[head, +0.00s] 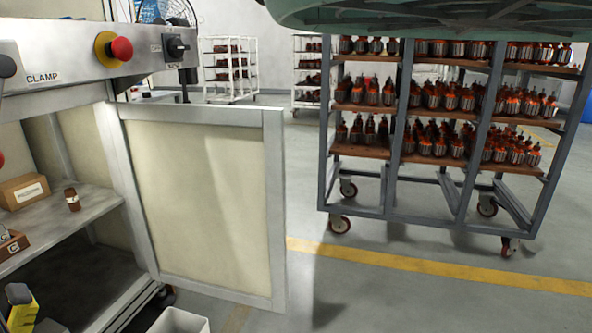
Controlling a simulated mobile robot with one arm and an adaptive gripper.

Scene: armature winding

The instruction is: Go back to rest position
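My gripper is not in view. I cannot see whether it is open, shut or holding anything. The head view looks past a winding machine's cabinet on the left toward a wheeled rack on the right.
A grey control panel (60,62) with a red stop knob (121,49) is at upper left. A framed cabinet door (200,185) stands open. A wheeled rack (391,172) carries several armatures. Floor (420,300) is clear.

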